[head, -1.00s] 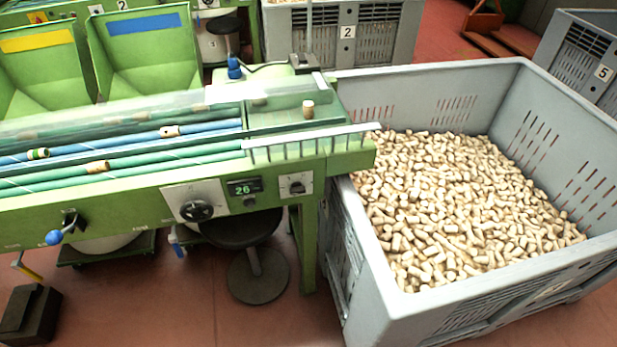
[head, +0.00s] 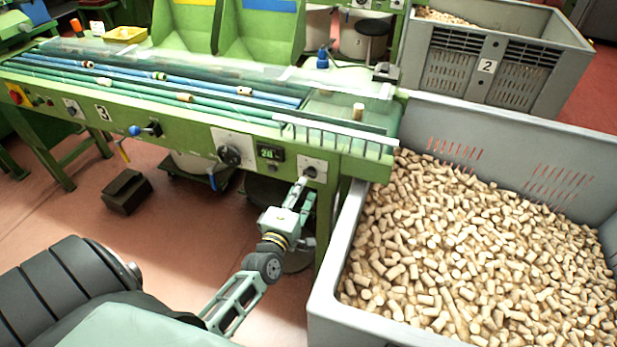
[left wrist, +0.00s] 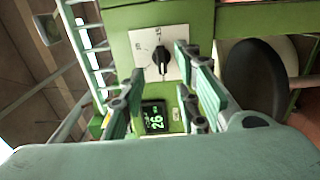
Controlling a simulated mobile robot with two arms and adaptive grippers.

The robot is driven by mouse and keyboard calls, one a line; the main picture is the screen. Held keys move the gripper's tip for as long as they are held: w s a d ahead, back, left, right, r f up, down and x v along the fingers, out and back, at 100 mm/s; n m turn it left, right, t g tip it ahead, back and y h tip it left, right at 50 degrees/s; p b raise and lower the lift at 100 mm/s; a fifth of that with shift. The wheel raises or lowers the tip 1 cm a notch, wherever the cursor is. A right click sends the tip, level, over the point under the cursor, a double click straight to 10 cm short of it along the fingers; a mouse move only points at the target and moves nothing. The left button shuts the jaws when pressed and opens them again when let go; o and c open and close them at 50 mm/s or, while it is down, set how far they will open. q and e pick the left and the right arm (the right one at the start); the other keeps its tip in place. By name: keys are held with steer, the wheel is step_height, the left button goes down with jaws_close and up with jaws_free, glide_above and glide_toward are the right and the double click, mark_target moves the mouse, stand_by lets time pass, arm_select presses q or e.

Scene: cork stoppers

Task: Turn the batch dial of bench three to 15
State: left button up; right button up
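Bench three (head: 180,134) is the green bench with the number 3 plate (head: 103,113). Its front has a large black dial (head: 230,155) on a pale plate, a display (head: 270,153), and a smaller black knob (head: 310,172) at the right end. My left gripper (head: 303,186) is open and empty just in front of the small knob. In the left wrist view its fingers flank the knob, apparently not touching it. My right gripper is out of view.
A large grey crate (head: 330,270) full of corks stands right of the bench. A wire rack (head: 335,134) sticks out above the small knob. A dark stool (left wrist: 252,80) is under the bench.

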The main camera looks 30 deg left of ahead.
mark_target(309, 176)
arm_select(q)
steer(key=x, duration=0.4)
steer(key=shift+w+a+f, duration=0.1)
steer(key=shift+w+a, duration=0.05)
steer(key=shift+w, duration=0.7)
steer(key=shift+w+a, duration=0.1)
steer(key=shift+a, duration=0.05)
steer(key=c, duration=0.6)
steer(key=shift+f, duration=0.15)
jaws_close()
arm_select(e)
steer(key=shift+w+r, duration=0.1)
